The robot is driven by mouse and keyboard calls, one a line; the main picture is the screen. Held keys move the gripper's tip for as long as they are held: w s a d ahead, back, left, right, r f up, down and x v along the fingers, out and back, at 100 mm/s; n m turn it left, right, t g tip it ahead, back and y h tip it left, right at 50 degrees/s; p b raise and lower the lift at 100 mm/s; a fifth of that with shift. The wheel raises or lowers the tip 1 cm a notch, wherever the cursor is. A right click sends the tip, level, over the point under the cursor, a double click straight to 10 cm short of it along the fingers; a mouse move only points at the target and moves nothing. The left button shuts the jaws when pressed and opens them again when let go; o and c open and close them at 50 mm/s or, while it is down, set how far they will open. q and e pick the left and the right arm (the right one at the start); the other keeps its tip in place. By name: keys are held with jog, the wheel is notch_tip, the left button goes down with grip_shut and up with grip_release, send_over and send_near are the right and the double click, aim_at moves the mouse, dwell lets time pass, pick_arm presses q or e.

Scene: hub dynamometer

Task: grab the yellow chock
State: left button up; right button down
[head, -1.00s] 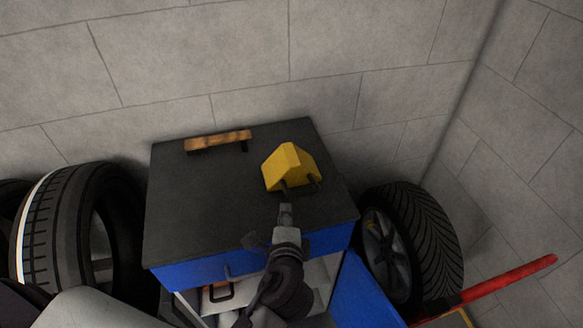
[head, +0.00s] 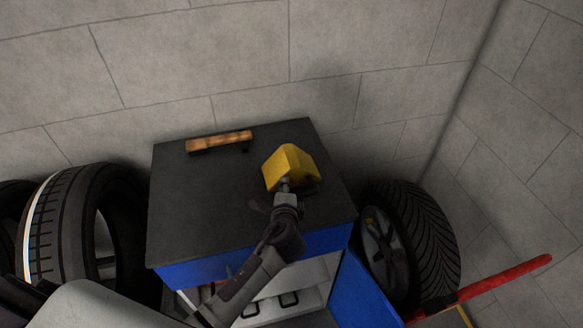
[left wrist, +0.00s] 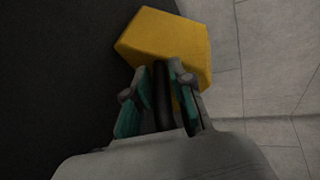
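The yellow chock (head: 289,166) rests on the dark top of the blue cabinet, near its right side. My left gripper (head: 285,184) is at the chock's near side, pointing at it. In the left wrist view the chock (left wrist: 168,43) lies just beyond the fingertips. A dark bar (left wrist: 162,95), which looks like the chock's handle, runs between the two teal-padded fingers (left wrist: 159,72). The fingers look parted around the bar, with a small gap on its left. Part of the bar is hidden in the head view. My right gripper is not in view.
The cabinet top (head: 205,210) is mostly clear, with a wooden-handled brush-like item (head: 219,140) at the back left. Tyres stand at the left (head: 70,225) and right (head: 408,245). A red bar (head: 495,283) slants at lower right. A block wall is close behind.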

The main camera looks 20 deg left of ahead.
pick_arm(q)
jog(key=shift+s, duration=0.1)
grip_shut()
jog(key=shift+r, duration=0.15)
